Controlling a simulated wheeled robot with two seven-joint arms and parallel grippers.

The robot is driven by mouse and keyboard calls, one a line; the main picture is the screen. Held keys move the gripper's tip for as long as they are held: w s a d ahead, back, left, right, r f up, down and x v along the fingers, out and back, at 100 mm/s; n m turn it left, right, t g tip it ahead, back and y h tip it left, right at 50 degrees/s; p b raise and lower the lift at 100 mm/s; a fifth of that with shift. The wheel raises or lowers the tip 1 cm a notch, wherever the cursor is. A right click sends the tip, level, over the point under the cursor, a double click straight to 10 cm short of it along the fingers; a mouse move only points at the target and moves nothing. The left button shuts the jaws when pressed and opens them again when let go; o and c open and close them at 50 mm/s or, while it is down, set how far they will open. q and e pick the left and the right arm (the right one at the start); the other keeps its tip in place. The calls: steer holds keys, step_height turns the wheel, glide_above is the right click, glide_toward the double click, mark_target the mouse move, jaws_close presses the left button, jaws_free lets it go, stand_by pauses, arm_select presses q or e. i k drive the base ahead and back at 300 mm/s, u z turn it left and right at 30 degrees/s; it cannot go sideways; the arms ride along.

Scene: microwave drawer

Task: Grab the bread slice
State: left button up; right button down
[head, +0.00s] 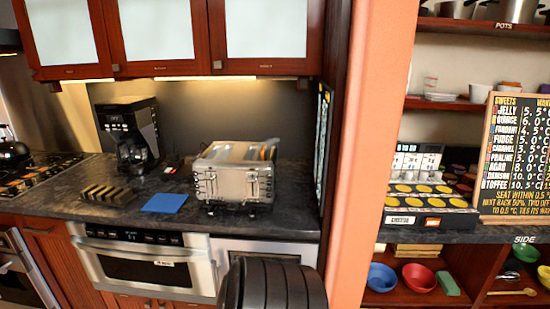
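I cannot clearly make out a bread slice. A small tan piece (262,153) shows at the top right of the silver toaster (235,177); it may be bread in a slot, but it is too small to tell. The toaster stands on the dark counter, to the right of a flat blue square (165,203). Neither of my grippers is in view.
A slotted wooden rack (108,194) and a black coffee maker (130,135) stand left of the toaster. The microwave drawer (150,262) is below the counter. An orange wall edge (375,150) separates the counter from shelves with bowls (419,277). A black ribbed shape (272,285) fills the bottom centre.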

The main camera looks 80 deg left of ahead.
mark_target(263, 153)
steer(key=u, duration=0.6)
steer(key=i, duration=0.9)
steer(key=u, duration=0.95)
